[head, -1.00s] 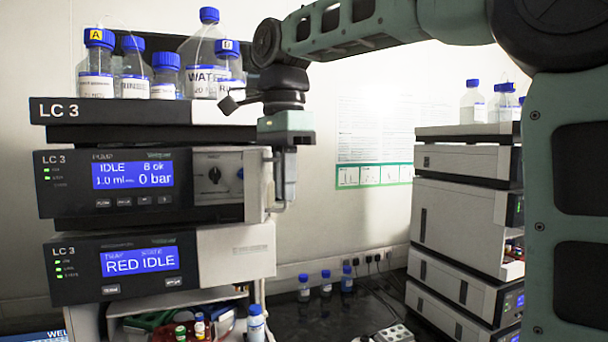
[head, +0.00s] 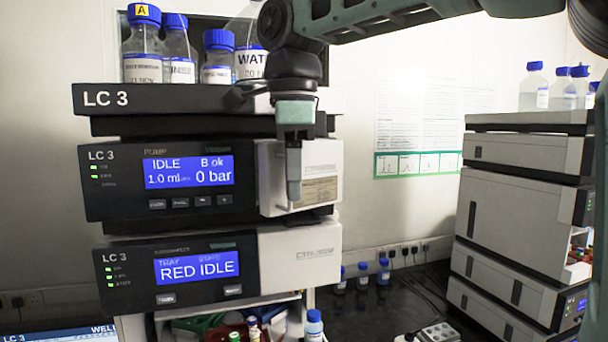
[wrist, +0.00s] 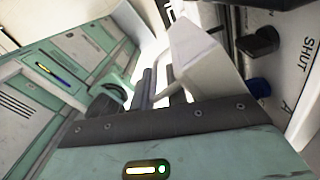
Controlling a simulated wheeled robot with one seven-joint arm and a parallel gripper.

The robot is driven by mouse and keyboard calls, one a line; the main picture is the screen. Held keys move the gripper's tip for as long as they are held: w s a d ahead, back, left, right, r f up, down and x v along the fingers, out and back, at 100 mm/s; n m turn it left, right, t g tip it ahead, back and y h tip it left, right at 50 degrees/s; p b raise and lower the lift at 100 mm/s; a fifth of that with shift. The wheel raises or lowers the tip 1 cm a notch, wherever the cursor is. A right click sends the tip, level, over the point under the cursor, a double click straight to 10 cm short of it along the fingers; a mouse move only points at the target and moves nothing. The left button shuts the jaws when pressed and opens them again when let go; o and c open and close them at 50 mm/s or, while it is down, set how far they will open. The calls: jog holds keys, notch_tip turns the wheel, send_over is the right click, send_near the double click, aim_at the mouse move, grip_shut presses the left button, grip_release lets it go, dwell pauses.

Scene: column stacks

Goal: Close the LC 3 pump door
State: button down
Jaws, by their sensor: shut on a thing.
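The LC 3 pump (head: 160,182) is the upper boxed unit in the left stack, with a blue screen reading IDLE and 0 bar. Its pale door (head: 322,178) is on the right part of the front and hides the valve there in the head view. My gripper (head: 293,192) points down in front of the door, shut on it. In the wrist view the door (wrist: 193,58) stands apart from the pump front, where a black knob (wrist: 258,42), a blue knob (wrist: 258,87) and the word SHUT show. The exact grip point is partly hidden.
A lower LC 3 unit (head: 190,270) reads RED IDLE. Bottles (head: 146,45) stand on top of the left stack. Another instrument stack (head: 515,200) stands at the right. Dark bench with small bottles (head: 362,277) lies between the stacks.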

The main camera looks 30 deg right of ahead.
jog(key=shift+w+a, duration=0.4)
jog(key=shift+a, duration=0.2)
jog(key=c, duration=1.7)
grip_release()
jog(key=shift+c, duration=0.2)
jog(key=shift+o, duration=0.8)
jog(key=shift+a, duration=0.15)
jog(key=shift+r, duration=0.1)
jog(key=shift+w+r, duration=0.1)
jog(key=shift+r, duration=0.2)
notch_tip(320, 180, up, 17)
jog(key=p, duration=0.3)
jog(key=shift+d+f+p, duration=0.15)
jog(key=shift+d+p, duration=0.15)
jog(key=shift+d, duration=0.05)
